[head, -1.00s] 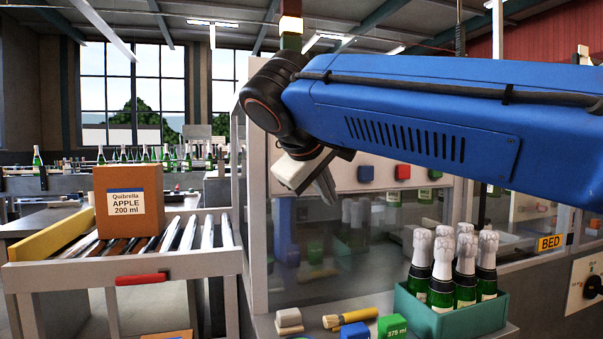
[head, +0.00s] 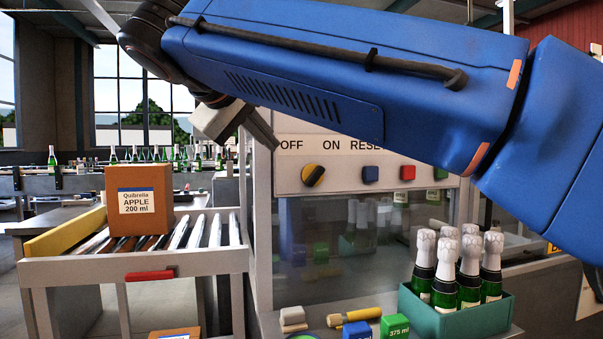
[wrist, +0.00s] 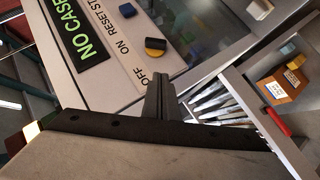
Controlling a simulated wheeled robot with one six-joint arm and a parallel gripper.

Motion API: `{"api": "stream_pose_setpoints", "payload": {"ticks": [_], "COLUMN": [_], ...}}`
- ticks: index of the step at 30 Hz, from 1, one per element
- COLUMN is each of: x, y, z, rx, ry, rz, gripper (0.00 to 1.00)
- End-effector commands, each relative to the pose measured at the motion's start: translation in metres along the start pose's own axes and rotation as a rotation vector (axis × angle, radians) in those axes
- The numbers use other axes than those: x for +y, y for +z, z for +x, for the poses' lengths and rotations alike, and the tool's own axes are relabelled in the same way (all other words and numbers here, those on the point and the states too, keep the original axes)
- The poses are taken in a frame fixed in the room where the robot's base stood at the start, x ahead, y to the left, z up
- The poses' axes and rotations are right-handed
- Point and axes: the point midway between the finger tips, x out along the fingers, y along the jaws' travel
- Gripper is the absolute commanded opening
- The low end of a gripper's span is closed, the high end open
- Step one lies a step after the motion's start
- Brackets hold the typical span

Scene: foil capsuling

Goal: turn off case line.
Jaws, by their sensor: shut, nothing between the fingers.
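The control panel (head: 288,180) carries the words OFF, ON and a partly covered RESET. Below the words are a black and yellow rotary knob (head: 313,176), a blue button (head: 370,174) and a red button (head: 407,173). The knob's bar sits tilted; I cannot tell which word it marks. The wrist view shows the knob (wrist: 155,46), the blue button (wrist: 128,10) and a green-lettered display (wrist: 78,35) reading NO CASE, cut off. My gripper (head: 262,132) is shut and empty, up and left of the knob, apart from it. Its fingers (wrist: 158,92) point toward the panel in the wrist view.
A roller conveyor (head: 130,272) on the left bears a cardboard box (head: 140,199) marked Quibrella APPLE 200 ml. A teal crate (head: 460,315) of foil-topped bottles stands at front right.

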Motion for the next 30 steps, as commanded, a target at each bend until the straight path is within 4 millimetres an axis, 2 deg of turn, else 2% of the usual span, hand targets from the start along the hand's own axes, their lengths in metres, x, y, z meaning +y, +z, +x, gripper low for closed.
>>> {"api": "stream_pose_setpoints", "payload": {"ticks": [4, 8, 24, 30], "x": [0.000, 0.000, 0.000, 0.000], "y": [0.000, 0.001, 0.001, 0.021], "z": [0.003, 0.014, 0.104, 0.121], "rx": [-0.001, -0.003, -0.004, -0.002], "ry": [0.000, 0.001, 0.000, 0.000], "rz": [0.000, -0.001, 0.000, -0.001], "gripper": [0.00, 0.00, 0.00, 0.00]}}
